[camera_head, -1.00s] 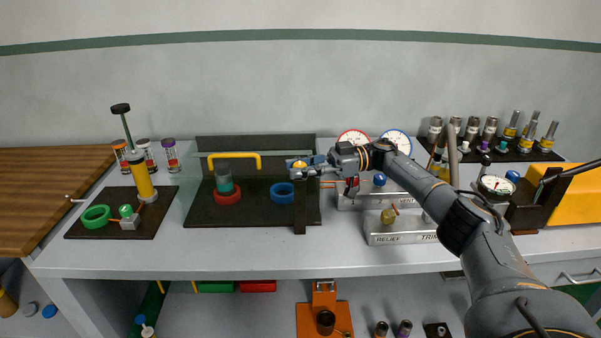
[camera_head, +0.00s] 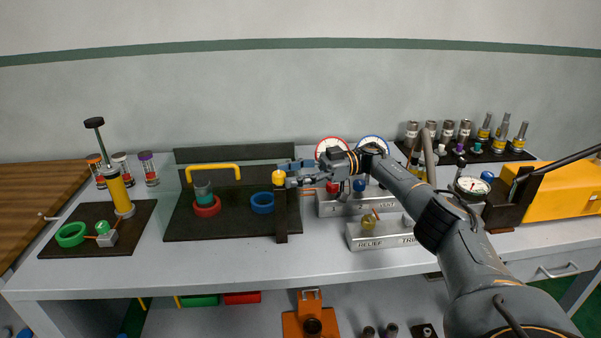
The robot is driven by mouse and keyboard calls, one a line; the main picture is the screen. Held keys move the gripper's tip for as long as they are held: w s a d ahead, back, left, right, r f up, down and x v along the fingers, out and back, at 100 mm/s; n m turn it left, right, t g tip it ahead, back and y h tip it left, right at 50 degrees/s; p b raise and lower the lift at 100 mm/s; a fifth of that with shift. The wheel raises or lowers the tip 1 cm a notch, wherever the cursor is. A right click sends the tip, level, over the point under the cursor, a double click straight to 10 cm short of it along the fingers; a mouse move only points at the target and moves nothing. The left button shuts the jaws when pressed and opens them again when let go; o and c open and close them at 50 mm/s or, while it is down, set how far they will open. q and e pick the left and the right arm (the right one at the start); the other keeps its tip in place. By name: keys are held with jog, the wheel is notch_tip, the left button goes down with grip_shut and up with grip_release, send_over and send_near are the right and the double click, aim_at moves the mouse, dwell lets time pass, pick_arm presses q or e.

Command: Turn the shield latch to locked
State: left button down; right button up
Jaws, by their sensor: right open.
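The shield is a dark, partly see-through panel with a yellow handle (camera_head: 213,168), above a dark base plate (camera_head: 235,223). At its right edge a dark post (camera_head: 281,222) carries a yellow latch knob (camera_head: 279,178). My right gripper (camera_head: 289,173) reaches in from the right and is open. Its fingertips are right beside the knob, overlapping its right edge in view; I cannot tell whether they touch it. No lock marking is readable, so the latch setting is unclear. My left gripper is not in view.
A teal cylinder in a red ring (camera_head: 207,206) and a blue ring (camera_head: 262,203) are at the shield. A yellow pump (camera_head: 118,192) stands left. The bench front (camera_head: 200,265) is clear.

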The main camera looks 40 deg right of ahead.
jog(key=shift+v, duration=2.05)
jog(key=shift+r, duration=0.1)
